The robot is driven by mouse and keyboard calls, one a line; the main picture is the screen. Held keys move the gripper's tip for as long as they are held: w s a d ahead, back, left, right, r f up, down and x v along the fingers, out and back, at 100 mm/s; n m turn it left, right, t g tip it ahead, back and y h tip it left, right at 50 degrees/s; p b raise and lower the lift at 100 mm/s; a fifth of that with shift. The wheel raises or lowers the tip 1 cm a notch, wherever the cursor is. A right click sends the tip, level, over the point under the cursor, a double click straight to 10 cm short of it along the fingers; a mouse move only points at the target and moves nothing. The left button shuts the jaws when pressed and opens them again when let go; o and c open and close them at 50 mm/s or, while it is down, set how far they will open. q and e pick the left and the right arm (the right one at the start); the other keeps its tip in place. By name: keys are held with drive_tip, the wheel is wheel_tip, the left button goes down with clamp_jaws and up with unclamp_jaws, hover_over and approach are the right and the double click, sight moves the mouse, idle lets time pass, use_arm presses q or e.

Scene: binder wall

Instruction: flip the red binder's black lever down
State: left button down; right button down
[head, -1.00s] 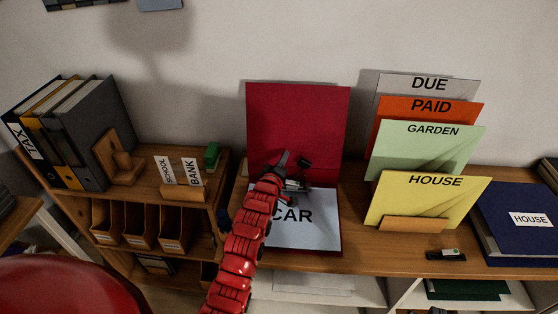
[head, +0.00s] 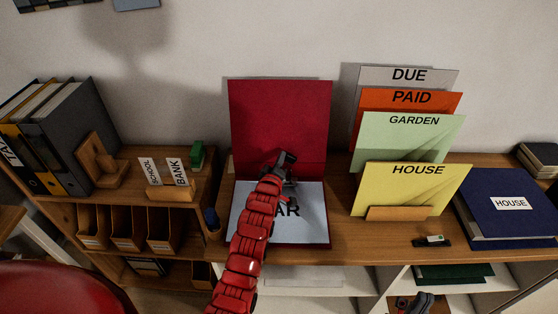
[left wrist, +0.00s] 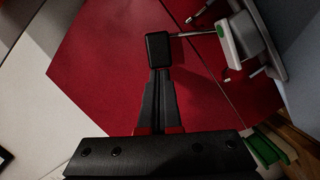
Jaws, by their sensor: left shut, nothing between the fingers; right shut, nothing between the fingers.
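The red binder (head: 280,120) stands open, its cover upright against the wall and a sheet marked "CAR" (head: 310,230) on its lower half. In the left wrist view, the lever's black end (left wrist: 158,47) sits on a thin metal arm running right to the grey and green ring mechanism (left wrist: 245,38). My left gripper (head: 284,157) is shut and empty over the mechanism. In the left wrist view, its fingertips (left wrist: 160,76) are right at the black end; I cannot tell if they touch. In the head view, my gripper mostly hides the lever. My right gripper (head: 424,300) is shut at the bottom edge.
To the right stand labelled folders (head: 412,190) in a wooden holder, a small black stapler-like item (head: 432,241) and a blue binder (head: 510,205).

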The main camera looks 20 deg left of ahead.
use_arm(q)
drive_tip(key=shift+d, duration=0.15)
drive_tip(key=d+f+m+b, duration=0.1)
drive_tip(key=d+b, duration=0.1)
drive_tip(key=b, duration=0.1)
drive_tip(key=w+d+f+m+y+b, duration=0.1)
drive_tip(key=d+m+b, duration=0.1)
drive_tip(key=b, duration=0.2)
drive_tip(key=d+f+m+g+b, duration=0.1)
drive_tip(key=d+m+b, duration=0.1)
drive_tip(key=b, duration=0.2)
drive_tip(key=shift+w+y, duration=0.3)
drive_tip(key=shift+w, duration=0.1)
drive_tip(key=shift+w+d+f+m+g+b, duration=0.25)
drive_tip(key=shift+d+f+m+b, duration=0.35)
drive_tip(key=shift+m+b, duration=0.55)
drive_tip(key=shift+r, duration=0.55)
wheel_tip(320, 180, up, 3)
drive_tip(key=shift+w+r, duration=0.1)
drive_tip(key=shift+r, duration=0.05)
drive_tip(key=b+v, duration=0.1)
drive_tip(key=v, duration=0.9)
drive_tip(key=shift+d, duration=0.45)
